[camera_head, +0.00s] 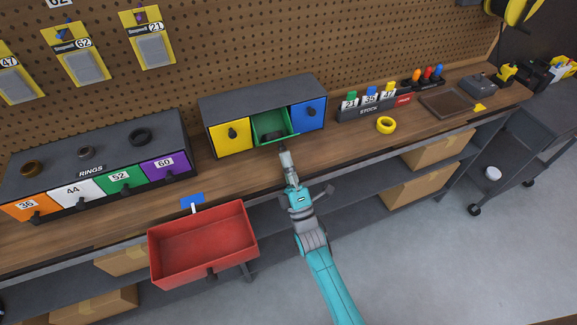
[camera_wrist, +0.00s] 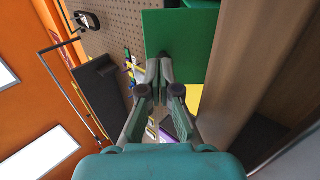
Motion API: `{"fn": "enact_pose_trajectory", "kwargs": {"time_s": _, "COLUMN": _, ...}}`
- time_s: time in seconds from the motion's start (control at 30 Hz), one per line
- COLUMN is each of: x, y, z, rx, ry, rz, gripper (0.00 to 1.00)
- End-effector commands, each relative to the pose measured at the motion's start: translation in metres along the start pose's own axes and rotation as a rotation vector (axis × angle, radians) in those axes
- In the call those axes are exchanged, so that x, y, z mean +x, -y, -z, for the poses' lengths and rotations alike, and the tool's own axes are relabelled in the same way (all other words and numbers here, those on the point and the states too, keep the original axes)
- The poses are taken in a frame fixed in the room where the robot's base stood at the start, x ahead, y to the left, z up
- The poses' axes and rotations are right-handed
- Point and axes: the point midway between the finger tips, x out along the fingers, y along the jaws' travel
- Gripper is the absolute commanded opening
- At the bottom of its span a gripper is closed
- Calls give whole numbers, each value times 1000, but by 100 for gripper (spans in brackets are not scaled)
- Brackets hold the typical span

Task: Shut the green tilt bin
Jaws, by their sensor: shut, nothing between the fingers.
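The green tilt bin (camera_head: 264,125) sits between the yellow bin (camera_head: 230,136) and the blue bin (camera_head: 308,114) in a dark cabinet. It is tilted open, and its green inside shows from above with something dark in it. My gripper (camera_head: 285,153) is shut and empty, just in front of the green bin, above the bench edge. In the wrist view the green front panel (camera_wrist: 180,30) stands beyond the fingertips (camera_wrist: 160,65). A small dark knob shows at the fingertips there; I cannot tell whether they touch it.
A red open drawer (camera_head: 200,245) juts out from the bench at the left. A cabinet of numbered ring bins (camera_head: 100,160) stands at the back left. A stock card holder (camera_head: 368,112) and a yellow ring (camera_head: 386,125) are at the right. Bench space beside the gripper is clear.

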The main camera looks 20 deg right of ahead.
Motion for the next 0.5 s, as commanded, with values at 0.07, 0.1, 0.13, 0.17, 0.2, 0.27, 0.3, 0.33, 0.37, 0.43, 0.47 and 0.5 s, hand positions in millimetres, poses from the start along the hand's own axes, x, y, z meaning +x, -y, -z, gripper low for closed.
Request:
{"fn": "enact_pose_trajectory", "kwargs": {"time_s": 0.07, "x": 0, "y": 0, "z": 0, "rx": 0, "ry": 0, "rz": 0, "gripper": 0}}
{"fn": "enact_pose_trajectory", "kwargs": {"time_s": 0.1, "x": 0, "y": 0, "z": 0, "rx": 0, "ry": 0, "rz": 0, "gripper": 0}}
{"fn": "enact_pose_trajectory", "kwargs": {"time_s": 0.13, "x": 0, "y": 0, "z": 0, "rx": 0, "ry": 0, "rz": 0, "gripper": 0}}
{"fn": "enact_pose_trajectory", "kwargs": {"time_s": 0.17, "x": 0, "y": 0, "z": 0, "rx": 0, "ry": 0, "rz": 0, "gripper": 0}}
{"fn": "enact_pose_trajectory", "kwargs": {"time_s": 0.2, "x": 0, "y": 0, "z": 0, "rx": 0, "ry": 0, "rz": 0, "gripper": 0}}
{"fn": "enact_pose_trajectory", "kwargs": {"time_s": 0.27, "x": 0, "y": 0, "z": 0, "rx": 0, "ry": 0, "rz": 0, "gripper": 0}}
{"fn": "enact_pose_trajectory", "kwargs": {"time_s": 0.3, "x": 0, "y": 0, "z": 0, "rx": 0, "ry": 0, "rz": 1, "gripper": 0}}
{"fn": "enact_pose_trajectory", "kwargs": {"time_s": 0.33, "x": 0, "y": 0, "z": 0, "rx": 0, "ry": 0, "rz": 2, "gripper": 0}}
{"fn": "enact_pose_trajectory", "kwargs": {"time_s": 0.37, "x": 0, "y": -1, "z": 0, "rx": 0, "ry": 0, "rz": 4, "gripper": 0}}
{"fn": "enact_pose_trajectory", "kwargs": {"time_s": 0.43, "x": 1, "y": -2, "z": 0, "rx": 0, "ry": 0, "rz": 10, "gripper": 0}}
{"fn": "enact_pose_trajectory", "kwargs": {"time_s": 0.47, "x": 2, "y": -2, "z": 0, "rx": 0, "ry": 0, "rz": 15, "gripper": 0}}
{"fn": "enact_pose_trajectory", "kwargs": {"time_s": 0.5, "x": 2, "y": -2, "z": 0, "rx": 0, "ry": 0, "rz": 23, "gripper": 0}}
